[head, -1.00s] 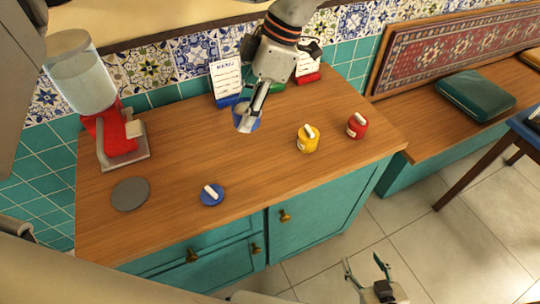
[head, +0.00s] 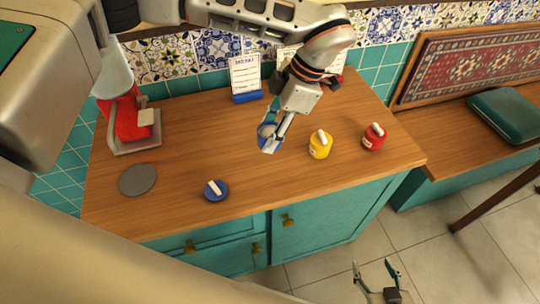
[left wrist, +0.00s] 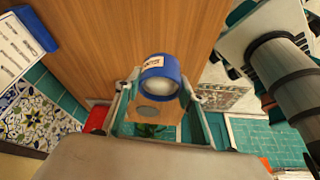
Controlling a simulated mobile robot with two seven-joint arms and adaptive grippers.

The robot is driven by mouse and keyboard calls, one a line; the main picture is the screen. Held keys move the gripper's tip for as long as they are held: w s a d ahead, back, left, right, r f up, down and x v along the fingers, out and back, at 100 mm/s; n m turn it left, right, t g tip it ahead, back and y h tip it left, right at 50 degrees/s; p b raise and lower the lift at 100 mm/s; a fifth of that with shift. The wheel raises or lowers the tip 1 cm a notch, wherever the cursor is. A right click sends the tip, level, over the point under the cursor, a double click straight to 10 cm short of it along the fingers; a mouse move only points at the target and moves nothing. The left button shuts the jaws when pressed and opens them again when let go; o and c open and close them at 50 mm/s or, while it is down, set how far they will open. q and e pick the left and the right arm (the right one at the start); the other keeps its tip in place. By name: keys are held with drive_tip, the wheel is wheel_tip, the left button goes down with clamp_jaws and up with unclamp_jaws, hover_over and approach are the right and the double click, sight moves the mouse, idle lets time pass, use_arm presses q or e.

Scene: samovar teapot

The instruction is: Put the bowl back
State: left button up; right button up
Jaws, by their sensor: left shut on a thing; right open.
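My left gripper (head: 270,142) is shut on a small open blue bowl (head: 263,130), with its fingers on either side of it. In the left wrist view the blue bowl (left wrist: 160,68) sits between the fingers, with a white label and pale contents. I cannot tell whether its base touches the counter. A blue lid with a white handle (head: 215,190) lies near the counter's front edge. A yellow lidded jar (head: 320,148) and a red lidded jar (head: 373,139) stand to the right of the bowl. My right gripper (head: 377,266) is open and empty, low in front of the cabinet.
A flat grey disc (head: 138,180) lies at the counter's left. A red dispenser (head: 124,120) stands behind it. A card on a blue stand (head: 245,80) is at the back, near my left arm. The wooden counter (head: 200,145) is clear between disc and bowl.

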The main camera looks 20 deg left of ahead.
use_arm(q)
wheel_tip(320, 180, down, 9)
drive_tip(key=shift+f, duration=0.1)
idle(0.4)
drive_tip(key=shift+f, duration=0.15)
drive_tip(key=o, duration=1.4)
drive_tip(key=shift+c, duration=0.2)
drive_tip(key=v, duration=1.2)
